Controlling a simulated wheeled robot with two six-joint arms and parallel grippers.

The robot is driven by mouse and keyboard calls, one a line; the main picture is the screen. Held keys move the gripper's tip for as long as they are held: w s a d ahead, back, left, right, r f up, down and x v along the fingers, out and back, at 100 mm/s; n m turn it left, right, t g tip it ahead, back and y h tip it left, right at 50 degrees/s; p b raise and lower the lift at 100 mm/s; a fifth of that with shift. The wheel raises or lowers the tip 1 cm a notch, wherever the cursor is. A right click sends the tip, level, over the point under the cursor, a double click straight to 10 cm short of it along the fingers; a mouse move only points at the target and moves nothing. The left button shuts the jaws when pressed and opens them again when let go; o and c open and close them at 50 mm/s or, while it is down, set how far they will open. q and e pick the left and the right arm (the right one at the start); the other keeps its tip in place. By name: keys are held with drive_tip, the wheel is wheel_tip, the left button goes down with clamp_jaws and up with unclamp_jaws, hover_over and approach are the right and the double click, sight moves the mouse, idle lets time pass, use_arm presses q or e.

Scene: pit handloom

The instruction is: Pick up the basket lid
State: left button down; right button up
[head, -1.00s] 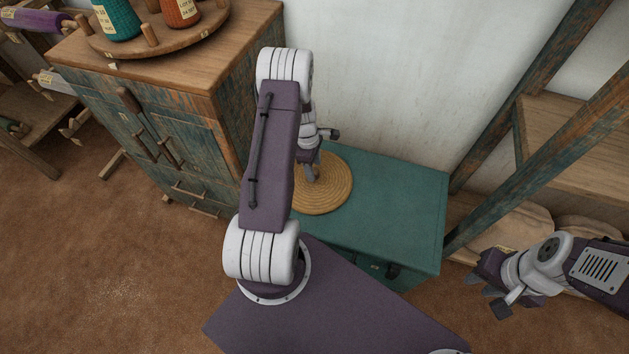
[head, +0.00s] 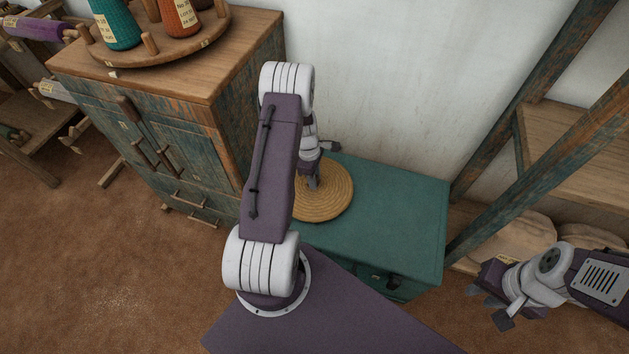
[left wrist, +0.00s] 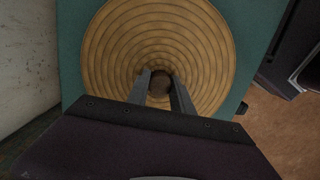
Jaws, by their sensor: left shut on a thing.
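The basket lid (head: 331,196) is a round, tan, coiled disc above the teal chest top; part of it is hidden behind my left arm. In the left wrist view the lid (left wrist: 199,38) fills the middle, with a dark round knob (left wrist: 159,84) at its centre. My left gripper (head: 313,184) points down at the lid's middle. In the left wrist view its fingers (left wrist: 160,88) stand on both sides of the knob, shut on it. I cannot tell whether the lid touches the chest. My right gripper (head: 487,302) is at the lower right, away from the lid; its finger gap is unclear.
The teal chest (head: 400,220) has clear top space right of the lid. A worn wooden cabinet (head: 190,110) stands left, bearing a round rack with yarn cones (head: 117,22). A wooden frame post (head: 545,160) stands right. The white wall is behind.

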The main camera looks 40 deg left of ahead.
sight(317, 177)
use_arm(q)
drive_tip(key=r, duration=0.2)
drive_tip(key=r+p, duration=0.1)
drive_tip(key=shift+w+d+r, duration=0.1)
drive_tip(key=shift+w+r, duration=0.15)
drive_tip(key=shift+r, duration=0.05)
drive_tip(key=w+d+r+p, duration=0.2)
drive_tip(key=w+d+r, duration=0.3)
drive_tip(key=w, duration=0.4)
drive_tip(key=shift+w+d+r, duration=0.3)
drive_tip(key=shift+d+r, duration=0.05)
drive_tip(key=shift+r, duration=0.25)
